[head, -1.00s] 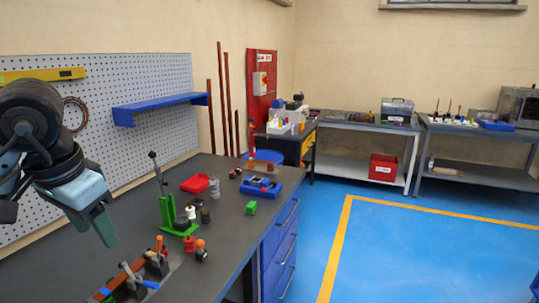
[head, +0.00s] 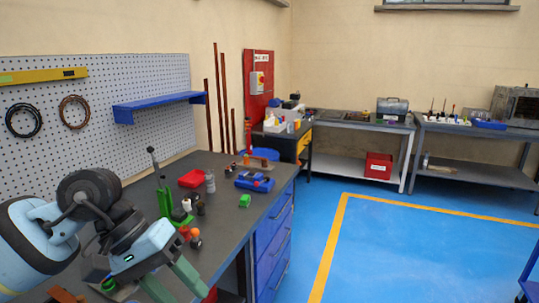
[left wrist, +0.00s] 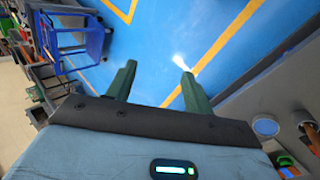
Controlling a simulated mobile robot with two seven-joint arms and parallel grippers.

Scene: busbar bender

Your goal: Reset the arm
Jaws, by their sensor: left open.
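My left gripper (head: 172,284) is at the lower left of the head view, over the near part of the grey bench (head: 228,225). Its two green fingers are spread and point down to the right. In the left wrist view the same gripper (left wrist: 158,72) has nothing between its fingers, with blue floor beyond them. The green bender (head: 165,198) with its upright dark lever (head: 153,157) stands on the bench beyond my left arm. My arm hides part of the near bench. My right gripper is out of view.
A blue cart (left wrist: 75,38) shows in the left wrist view. The blue floor (head: 390,240) on the right is mostly clear.

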